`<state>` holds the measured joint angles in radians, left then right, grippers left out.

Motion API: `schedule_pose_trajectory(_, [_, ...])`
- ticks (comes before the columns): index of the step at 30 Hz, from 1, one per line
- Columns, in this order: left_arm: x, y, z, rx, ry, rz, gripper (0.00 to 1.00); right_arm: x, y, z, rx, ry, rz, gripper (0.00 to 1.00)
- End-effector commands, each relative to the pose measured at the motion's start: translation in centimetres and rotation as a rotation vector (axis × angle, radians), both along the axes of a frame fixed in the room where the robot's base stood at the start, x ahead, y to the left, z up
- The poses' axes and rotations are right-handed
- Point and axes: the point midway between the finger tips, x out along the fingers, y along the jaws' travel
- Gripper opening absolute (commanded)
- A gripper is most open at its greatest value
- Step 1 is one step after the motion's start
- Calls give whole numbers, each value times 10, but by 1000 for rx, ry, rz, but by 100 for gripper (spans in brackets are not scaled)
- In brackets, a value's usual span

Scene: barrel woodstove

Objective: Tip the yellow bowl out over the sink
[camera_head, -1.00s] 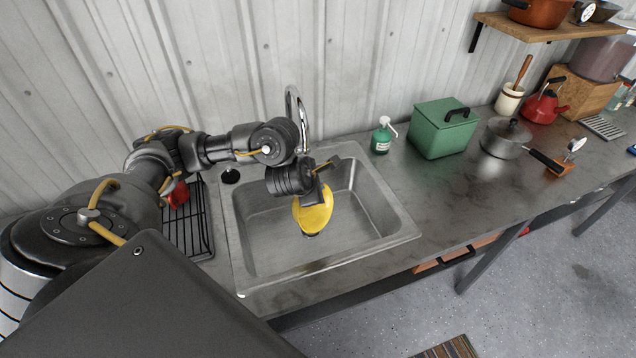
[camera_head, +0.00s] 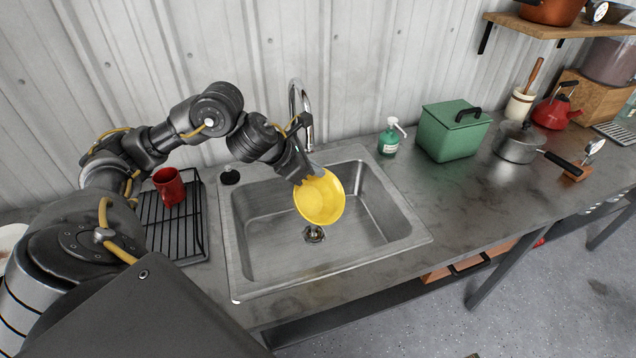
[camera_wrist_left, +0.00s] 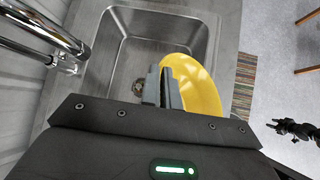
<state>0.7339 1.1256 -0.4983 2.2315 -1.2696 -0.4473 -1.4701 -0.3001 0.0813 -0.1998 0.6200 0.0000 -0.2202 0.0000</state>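The yellow bowl (camera_head: 320,198) is held over the sink basin (camera_head: 262,232), tilted on its side with its open face toward the head camera. I see nothing inside it. My left gripper (camera_head: 303,178) is shut on the bowl's rim at its upper left. In the left wrist view, the two fingers (camera_wrist_left: 163,86) pinch the near edge of the bowl (camera_wrist_left: 195,82), and the sink (camera_wrist_left: 120,50) lies below. A dark shape at the right of that view looks like my right gripper (camera_wrist_left: 297,130); it is too small to read its fingers.
The faucet (camera_head: 296,105) stands behind the sink, close to my left wrist. A red mug (camera_head: 170,186) is on the drying rack (camera_head: 172,225) at left. A soap bottle (camera_head: 389,138), green box (camera_head: 452,132) and saucepan (camera_head: 516,143) stand right. The counter's right front is clear.

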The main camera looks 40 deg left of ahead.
Motion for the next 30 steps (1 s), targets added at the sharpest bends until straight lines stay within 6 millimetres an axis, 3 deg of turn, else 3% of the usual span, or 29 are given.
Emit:
schedule_pose_trajectory(1, [-1,4,-3,-36,-1,4,0,0,0,-11,0,0,0,40])
schedule_pose_trajectory(6, [-2,8,6,-174,1,1,0,0,0,-29,0,0,0,40])
schedule_pose_trajectory(30, [-5,18,13,-528,2,1,0,0,2,-114,3,0,-1,40])
